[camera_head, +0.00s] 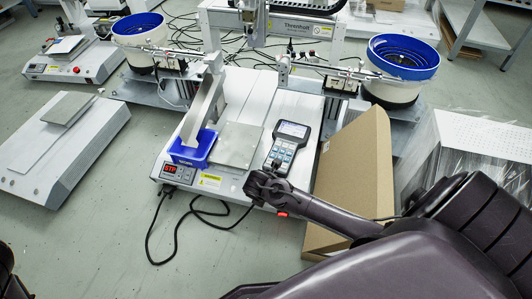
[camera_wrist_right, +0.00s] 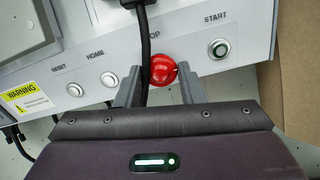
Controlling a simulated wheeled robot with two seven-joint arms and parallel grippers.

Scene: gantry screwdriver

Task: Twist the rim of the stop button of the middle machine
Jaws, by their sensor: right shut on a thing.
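The middle machine (camera_head: 222,185) stands on the floor, its front panel facing me. In the right wrist view, its red round stop button (camera_wrist_right: 163,69) sits on the panel (camera_wrist_right: 190,45) between the two grey fingers of my right gripper (camera_wrist_right: 160,82). The fingers are shut on the button, one at each side. A black cable (camera_wrist_right: 146,45) runs down in front of the panel beside the left finger and partly covers the STOP label. In the head view my right gripper (camera_head: 265,188) is at the machine's front edge and largely hides the button. My left gripper is not in view.
A handheld controller (camera_head: 284,147) and a blue bin (camera_head: 193,149) are on the machine. A cardboard box (camera_head: 355,170) stands close to my right arm.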

